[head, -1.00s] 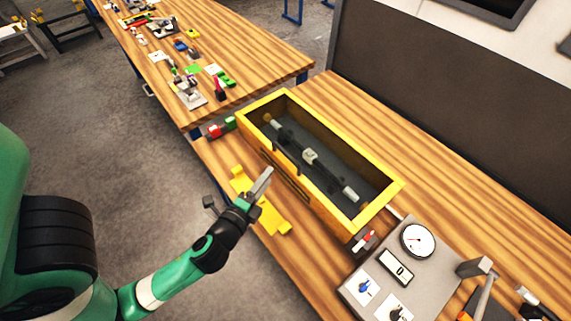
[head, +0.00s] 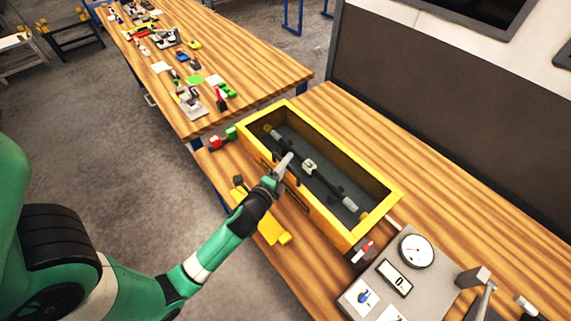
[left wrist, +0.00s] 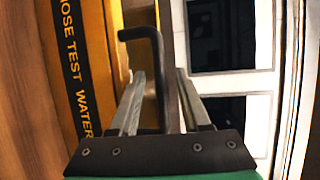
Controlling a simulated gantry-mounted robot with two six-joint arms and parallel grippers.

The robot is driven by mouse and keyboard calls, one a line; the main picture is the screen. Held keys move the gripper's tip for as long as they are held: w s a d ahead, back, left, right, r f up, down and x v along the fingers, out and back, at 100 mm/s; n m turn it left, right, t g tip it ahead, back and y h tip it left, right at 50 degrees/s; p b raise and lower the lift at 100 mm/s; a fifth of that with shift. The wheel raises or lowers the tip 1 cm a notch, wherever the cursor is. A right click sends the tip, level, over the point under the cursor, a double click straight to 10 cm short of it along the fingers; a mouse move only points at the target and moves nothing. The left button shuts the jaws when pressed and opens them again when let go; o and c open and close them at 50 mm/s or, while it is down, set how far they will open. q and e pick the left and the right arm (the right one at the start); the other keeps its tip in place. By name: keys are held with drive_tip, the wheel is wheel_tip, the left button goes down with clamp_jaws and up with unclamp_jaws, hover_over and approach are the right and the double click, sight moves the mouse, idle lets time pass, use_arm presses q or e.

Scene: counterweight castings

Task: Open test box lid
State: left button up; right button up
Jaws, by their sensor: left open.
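The test box (head: 352,232) is a long yellow box on the wooden bench in the head view. Its dark inside shows from above, with a grey and black fitting (head: 309,166) lying along it; I cannot tell whether a clear lid covers it. My left gripper (head: 285,163) is at the box's near long side, around its upper edge. A black bent handle (left wrist: 158,65) stands between the open fingers of the left gripper (left wrist: 162,80). Contact cannot be told.
A yellow bracket (head: 272,231) lies in front of the box, partly behind my left arm. A grey gauge panel (head: 405,275) stands to the right. Red (head: 215,142) and green (head: 231,132) parts sit by the box's left end. Bench behind the box is clear.

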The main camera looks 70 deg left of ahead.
use_arm(q)
drive_tip(key=shift+c, duration=0.3)
clamp_jaws()
idle(1.1)
